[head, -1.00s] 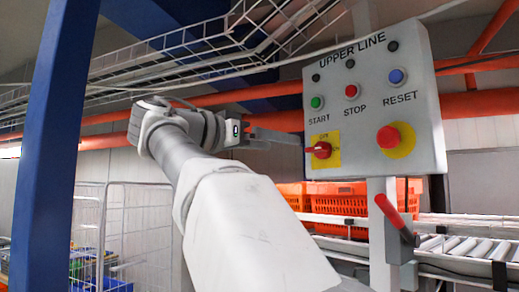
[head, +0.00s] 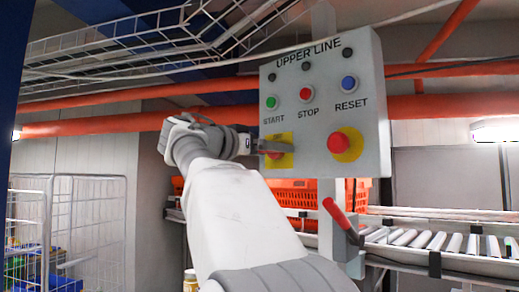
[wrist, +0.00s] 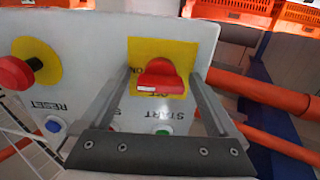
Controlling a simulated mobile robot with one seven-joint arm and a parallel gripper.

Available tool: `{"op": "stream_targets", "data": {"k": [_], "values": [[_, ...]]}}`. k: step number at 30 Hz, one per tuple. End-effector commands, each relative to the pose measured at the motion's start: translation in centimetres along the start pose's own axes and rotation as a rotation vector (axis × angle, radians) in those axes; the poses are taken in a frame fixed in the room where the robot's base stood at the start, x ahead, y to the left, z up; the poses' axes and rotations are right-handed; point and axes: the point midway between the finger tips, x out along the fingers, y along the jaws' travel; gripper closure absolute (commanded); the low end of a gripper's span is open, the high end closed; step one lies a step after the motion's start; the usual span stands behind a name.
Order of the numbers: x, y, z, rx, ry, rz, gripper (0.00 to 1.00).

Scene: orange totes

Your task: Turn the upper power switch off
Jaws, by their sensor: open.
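The power switch is a red rotary knob (wrist: 160,76) on a yellow plate (wrist: 146,52), on the grey "UPPER LINE" control box (head: 302,68). In the head view the knob (head: 276,155) is partly hidden behind my gripper (head: 277,147). In the wrist view my gripper (wrist: 166,82) is open. One finger is on each side of the knob, with gaps visible. I cannot tell whether either finger touches it.
The box also bears a green START button (head: 271,102), a red STOP button (head: 306,94), a blue RESET button (head: 348,83) and a large red button (head: 340,143). A red-handled lever (head: 337,214) hangs below. Orange totes (head: 293,191) and a roller conveyor (head: 420,241) lie behind.

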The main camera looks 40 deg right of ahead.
Motion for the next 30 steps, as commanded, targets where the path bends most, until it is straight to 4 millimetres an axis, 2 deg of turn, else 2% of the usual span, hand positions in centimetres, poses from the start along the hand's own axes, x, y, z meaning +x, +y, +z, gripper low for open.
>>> {"op": "stream_targets", "data": {"k": [2, 15, 16, 23, 30], "values": [[-0.02, -0.02, 0.01, 0.0, 0.0, 0.0, 0.09], [-0.06, -0.02, -0.01, 0.0, 0.0, 0.0, 0.88], [-0.06, -0.01, -0.01, 0.0, 0.0, 0.0, 0.91], [-0.07, -0.02, -0.03, -0.022, 0.0, 0.0, 0.91], [-0.12, -0.1, -0.08, -0.132, 0.001, -0.001, 0.91]]}}
